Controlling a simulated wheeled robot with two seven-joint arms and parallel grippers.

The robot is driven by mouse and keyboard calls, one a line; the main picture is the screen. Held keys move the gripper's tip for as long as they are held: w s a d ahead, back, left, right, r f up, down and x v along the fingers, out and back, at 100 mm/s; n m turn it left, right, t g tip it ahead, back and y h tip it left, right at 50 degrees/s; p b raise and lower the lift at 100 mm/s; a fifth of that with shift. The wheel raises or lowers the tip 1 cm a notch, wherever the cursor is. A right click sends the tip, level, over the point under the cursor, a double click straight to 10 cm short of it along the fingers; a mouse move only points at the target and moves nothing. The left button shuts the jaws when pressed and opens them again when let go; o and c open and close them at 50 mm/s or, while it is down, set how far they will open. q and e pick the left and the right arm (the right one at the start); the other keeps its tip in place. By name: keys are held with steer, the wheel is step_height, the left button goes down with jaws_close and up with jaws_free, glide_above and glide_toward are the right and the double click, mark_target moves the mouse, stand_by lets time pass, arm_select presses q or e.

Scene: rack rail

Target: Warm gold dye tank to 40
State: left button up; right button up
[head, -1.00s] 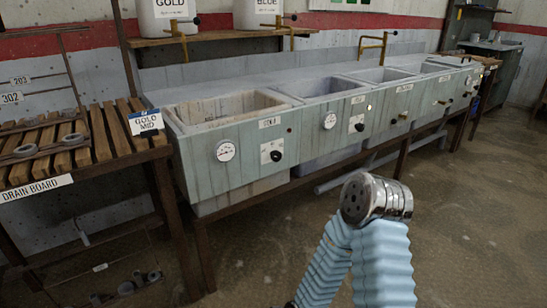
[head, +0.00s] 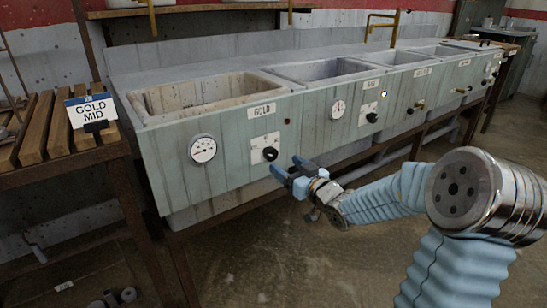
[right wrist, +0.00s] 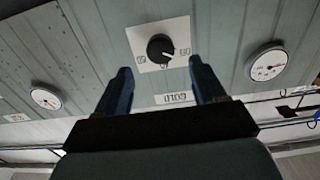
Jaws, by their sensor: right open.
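The gold dye tank (head: 233,155) is the nearest basin, with a GOLD label (head: 264,111) on its weathered green-grey front. Its black knob (head: 270,154) sits on a white plate, and a round dial gauge (head: 203,149) is left of it. My right gripper (head: 289,166) is open and empty, just in front and to the right of the knob. In the right wrist view, the scene is upside down: the knob (right wrist: 160,47) lies ahead, roughly between the two open fingers (right wrist: 160,68), apparently not touched. Gauge and knob settings are too small to read. My left gripper is not in view.
A slatted drain board (head: 50,135) with a GOLD MID sign (head: 91,110) stands left. The floor in front is clear.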

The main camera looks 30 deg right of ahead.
mark_target(273, 155)
steer(key=w, duration=0.6)
steer(key=shift+w+a, duration=0.3)
steer(key=shift+w, duration=0.1)
steer(key=shift+c, duration=0.4)
steer(key=c, duration=1)
